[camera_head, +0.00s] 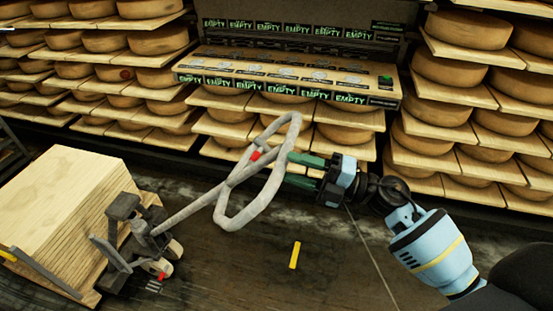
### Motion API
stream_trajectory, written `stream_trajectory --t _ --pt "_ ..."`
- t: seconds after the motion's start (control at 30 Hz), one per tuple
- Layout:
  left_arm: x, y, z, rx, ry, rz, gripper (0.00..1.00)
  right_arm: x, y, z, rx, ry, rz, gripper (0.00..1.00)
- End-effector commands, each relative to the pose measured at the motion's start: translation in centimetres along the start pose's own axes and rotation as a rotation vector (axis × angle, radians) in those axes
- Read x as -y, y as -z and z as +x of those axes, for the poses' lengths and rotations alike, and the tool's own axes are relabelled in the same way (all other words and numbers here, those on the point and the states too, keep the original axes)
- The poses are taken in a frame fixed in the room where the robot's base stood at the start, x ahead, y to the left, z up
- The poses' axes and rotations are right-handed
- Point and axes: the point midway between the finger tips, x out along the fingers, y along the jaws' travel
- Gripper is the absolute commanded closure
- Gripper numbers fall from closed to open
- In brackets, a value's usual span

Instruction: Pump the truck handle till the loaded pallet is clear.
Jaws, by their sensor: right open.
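The pallet truck (137,236) stands at the lower left, grey and dark. Its long grey handle (190,208) slants up to the right and ends in a loop grip (252,205) with a red lever (255,155). The load, a stack of pale wooden boards (70,200), sits at the truck's left; a low wooden edge (90,298) shows beneath it. I cannot tell its clearance from the floor. My right gripper (287,170) is open, its green fingers at the right side of the loop. Whether they straddle the bar is unclear. My left gripper is out of view.
Shelves of cheese wheels on boards (460,68) line the back and right. A middle shelf (290,74) carries green "EMPTY" labels. A yellow strip (295,255) lies on the dark floor (240,275), which is open in front of the truck.

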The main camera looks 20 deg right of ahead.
Motion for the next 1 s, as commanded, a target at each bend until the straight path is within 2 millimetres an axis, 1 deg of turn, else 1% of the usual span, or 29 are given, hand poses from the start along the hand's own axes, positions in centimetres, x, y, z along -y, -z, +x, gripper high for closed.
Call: stream_trajectory --t 0.03,0.1,0.3,0.5,0.73,1.0 --pt "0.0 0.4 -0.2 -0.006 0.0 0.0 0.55 -0.4 0.0 1.0 -0.001 -0.004 -0.002 0.55" --pt "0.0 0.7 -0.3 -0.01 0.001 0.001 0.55 -0.4 0.0 2.1 -0.001 -0.005 -0.001 0.55" --pt "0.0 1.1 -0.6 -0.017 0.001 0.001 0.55 -0.2 0.0 4.5 -0.001 -0.003 -0.001 0.55" --pt "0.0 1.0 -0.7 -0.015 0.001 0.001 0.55 -0.1 0.0 5.3 0.0 -0.001 -0.001 0.55" --pt "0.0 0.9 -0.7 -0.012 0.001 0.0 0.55 -0.1 0.0 5.4 0.0 0.0 0.0 0.55" --pt "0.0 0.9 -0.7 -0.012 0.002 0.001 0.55 -0.1 0.0 5.3 0.0 0.0 0.0 0.9"
